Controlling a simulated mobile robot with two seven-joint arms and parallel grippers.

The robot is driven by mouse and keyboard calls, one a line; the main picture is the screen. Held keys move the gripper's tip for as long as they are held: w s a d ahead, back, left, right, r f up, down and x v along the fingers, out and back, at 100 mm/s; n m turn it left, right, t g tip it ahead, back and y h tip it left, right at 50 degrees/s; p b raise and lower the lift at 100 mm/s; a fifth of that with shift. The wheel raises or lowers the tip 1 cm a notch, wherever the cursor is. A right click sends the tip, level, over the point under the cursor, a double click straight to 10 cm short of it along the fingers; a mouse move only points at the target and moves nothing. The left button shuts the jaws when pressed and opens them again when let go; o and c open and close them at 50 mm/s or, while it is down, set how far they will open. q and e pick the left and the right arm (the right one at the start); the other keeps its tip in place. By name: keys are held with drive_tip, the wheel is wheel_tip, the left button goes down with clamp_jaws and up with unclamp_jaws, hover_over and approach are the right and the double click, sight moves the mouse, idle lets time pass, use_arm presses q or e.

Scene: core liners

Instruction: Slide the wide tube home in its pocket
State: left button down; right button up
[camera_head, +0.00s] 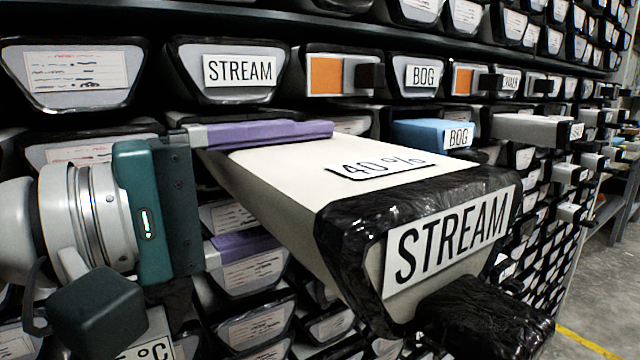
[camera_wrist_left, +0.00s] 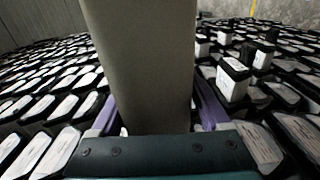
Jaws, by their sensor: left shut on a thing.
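The wide tube (camera_head: 300,165) is a long pale box with a black-wrapped end cap reading STREAM and a "40 %" label on top. It juts out of the rack toward the camera, its far end and its pocket hidden from view. My left gripper (camera_head: 290,185) comes in from the left with purple fingers, one along the tube's top and one below, shut on it. In the left wrist view the tube (camera_wrist_left: 137,65) stands as a grey slab between the purple fingers (camera_wrist_left: 155,112). My right gripper is not in view.
The rack holds rows of black-rimmed tube ends, one labelled STREAM (camera_head: 240,70). A blue tube marked BOG (camera_head: 435,133) and a pale tube (camera_head: 530,128) stick out at the right. A black-wrapped end (camera_head: 485,318) lies below the wide tube. Floor (camera_head: 590,290) is clear at right.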

sight(208, 166)
use_arm(q)
drive_tip(key=shift+w+a+r+b, duration=0.15)
drive_tip(key=shift+w+a+b, duration=0.6)
drive_tip(key=shift+w+b, duration=0.25)
drive_tip(key=shift+w+a+r+b, duration=0.15)
drive_tip(key=shift+w+a+b, duration=0.55)
drive_tip(key=shift+w+b, duration=0.2)
idle(0.4)
drive_tip(key=shift+w+a+b, duration=0.5)
drive_tip(key=shift+w+b, duration=0.2)
drive_tip(key=shift+w+a+b, duration=0.5)
drive_tip(key=shift+w+b, duration=0.2)
drive_tip(key=shift+c, duration=0.3)
unclamp_jaws()
drive_tip(key=shift+o, duration=0.3)
drive_tip(key=shift+f, duration=0.45)
drive_tip(key=shift+s+a, duration=0.25)
drive_tip(key=shift+a, duration=0.15)
drive_tip(key=b+v, duration=0.2)
drive_tip(key=v, duration=0.6)
drive_tip(key=shift+r, duration=0.1)
drive_tip(key=shift+s+a+r, duration=0.15)
drive_tip(key=shift+s+a, duration=0.1)
drive_tip(key=shift+s, duration=0.2)
